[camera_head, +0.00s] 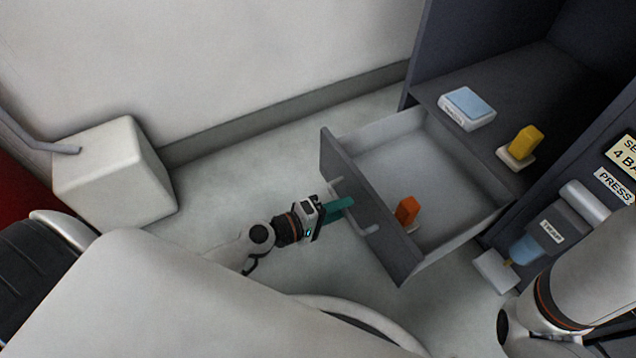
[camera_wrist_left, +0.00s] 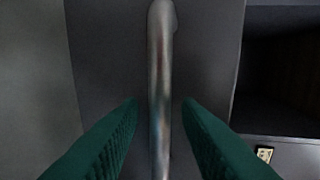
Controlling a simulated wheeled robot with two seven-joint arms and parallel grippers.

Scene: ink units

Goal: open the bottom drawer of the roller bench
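The drawer (camera_head: 375,225) of the dark roller bench (camera_head: 480,75) stands pulled well out, with its light interior showing. A bar handle (camera_head: 368,229) runs along its dark front and also shows as a grey metal bar in the left wrist view (camera_wrist_left: 160,70). My left gripper (camera_head: 347,203) is at this handle. Its green fingers (camera_wrist_left: 160,115) lie on either side of the bar, with a visible gap on each side, so it is open around the handle. The fingers partly hide the handle in the head view.
An orange block (camera_head: 407,210) is inside the drawer. A blue-topped box (camera_head: 467,107) and a yellow block (camera_head: 524,143) on a pale base sit on the bench surface behind. A white box (camera_head: 113,172) stands at the left. The floor between is clear.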

